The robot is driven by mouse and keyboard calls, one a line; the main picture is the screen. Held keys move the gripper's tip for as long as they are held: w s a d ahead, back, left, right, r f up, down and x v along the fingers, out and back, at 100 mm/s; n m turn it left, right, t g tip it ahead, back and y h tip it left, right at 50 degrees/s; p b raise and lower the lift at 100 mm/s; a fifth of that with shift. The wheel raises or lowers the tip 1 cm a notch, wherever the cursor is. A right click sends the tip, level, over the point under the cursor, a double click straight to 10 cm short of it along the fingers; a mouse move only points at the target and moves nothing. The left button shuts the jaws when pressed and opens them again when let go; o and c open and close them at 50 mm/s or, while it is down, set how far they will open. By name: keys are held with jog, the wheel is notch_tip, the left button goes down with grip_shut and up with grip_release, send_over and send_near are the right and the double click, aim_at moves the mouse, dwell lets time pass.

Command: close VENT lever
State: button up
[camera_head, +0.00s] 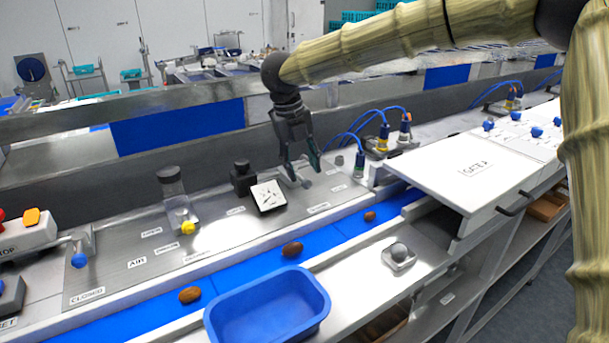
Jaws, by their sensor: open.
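My gripper (303,172) hangs over the grey control panel (215,238) behind the blue belt, fingers pointing down and spread apart. A small grey lever (305,183) shows at the fingertips, close to small labels too small to read. I cannot tell whether the fingers touch it, and they partly hide it. No label that I can read says VENT, so I cannot be sure this is the VENT lever. Another lever with a blue knob (79,260) stands at the left, near labels reading AIR and CLOSED.
A white dial box (268,196) and a black knob (243,178) stand just left of my gripper. A clear cylinder (173,190) stands further left. Blue-cabled fittings (359,165) are at the right. Brown dates (292,249) lie on the belt (240,272), behind a blue tub (268,310).

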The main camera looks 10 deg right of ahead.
notch_tip(320, 180, up, 8)
jog(key=a, duration=0.1)
jog(key=shift+a, duration=0.25)
jog(key=shift+s+f, duration=0.15)
jog(key=shift+f, duration=0.05)
